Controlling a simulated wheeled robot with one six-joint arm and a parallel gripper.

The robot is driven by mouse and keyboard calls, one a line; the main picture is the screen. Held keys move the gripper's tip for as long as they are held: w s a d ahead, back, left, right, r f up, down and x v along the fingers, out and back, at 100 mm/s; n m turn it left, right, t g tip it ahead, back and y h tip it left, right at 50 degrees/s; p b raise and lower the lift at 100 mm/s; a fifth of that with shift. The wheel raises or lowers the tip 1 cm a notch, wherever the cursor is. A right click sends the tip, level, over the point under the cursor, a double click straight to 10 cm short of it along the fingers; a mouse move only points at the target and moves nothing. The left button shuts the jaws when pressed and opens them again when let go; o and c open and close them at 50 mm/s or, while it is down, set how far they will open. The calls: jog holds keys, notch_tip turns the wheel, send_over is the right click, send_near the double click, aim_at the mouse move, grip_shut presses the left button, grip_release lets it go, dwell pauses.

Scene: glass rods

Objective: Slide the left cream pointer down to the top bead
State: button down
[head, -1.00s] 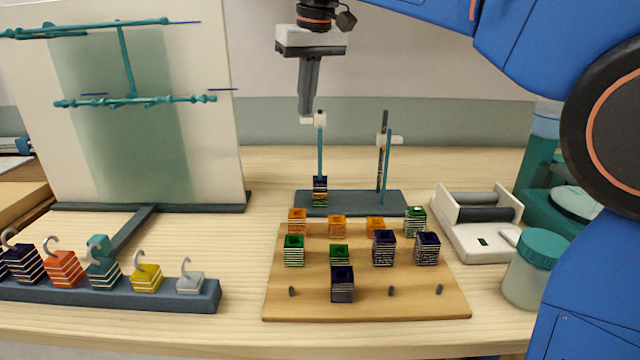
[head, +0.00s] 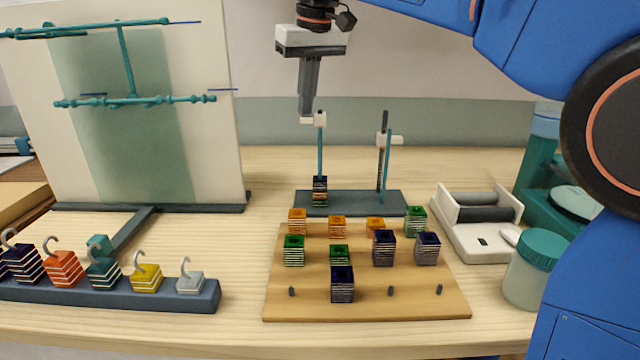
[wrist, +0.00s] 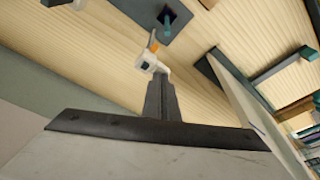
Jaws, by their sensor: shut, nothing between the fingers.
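The left cream pointer (head: 320,119) sits near the top of the left teal rod (head: 320,152). Its arm sticks out to the left. It also shows in the wrist view (wrist: 147,63), at the fingertips. The top bead (head: 320,181) is dark blue and caps a small stack low on that rod, well below the pointer. My gripper (head: 306,114) is shut and empty, pointing down. Its tips are at the pointer's left arm, seemingly just above it; I cannot tell whether they touch. In the wrist view the shut fingers (wrist: 158,98) partly cover the pointer's near side.
A second cream pointer (head: 389,139) is high on the right rods. Both stand on a dark base (head: 350,204). In front, a wooden board (head: 365,300) carries several striped beads. A tall panel (head: 215,120) stands left; a cream holder (head: 478,238) and a jar (head: 533,270) stand right.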

jog(key=shift+f, duration=0.15)
jog(key=s+d+x, duration=0.1)
jog(key=x, duration=0.7)
jog(key=shift+s+f, duration=0.35)
jog(key=shift+f, duration=0.25)
dwell(1.0)
jog(key=shift+f, duration=0.3)
dwell(0.8)
jog(key=shift+r, duration=0.1)
jog(key=shift+w+a+r+v, duration=0.15)
jog(key=shift+w+v, duration=0.15)
jog(key=shift+v, duration=1.1)
jog(key=shift+w+a+v, duration=0.2)
jog(key=shift+w+v, duration=0.1)
jog(key=shift+v, duration=1.1)
jog(key=shift+w+a+r+v, duration=0.15)
jog(key=shift+w+v, duration=0.1)
jog(key=shift+v, duration=1.15)
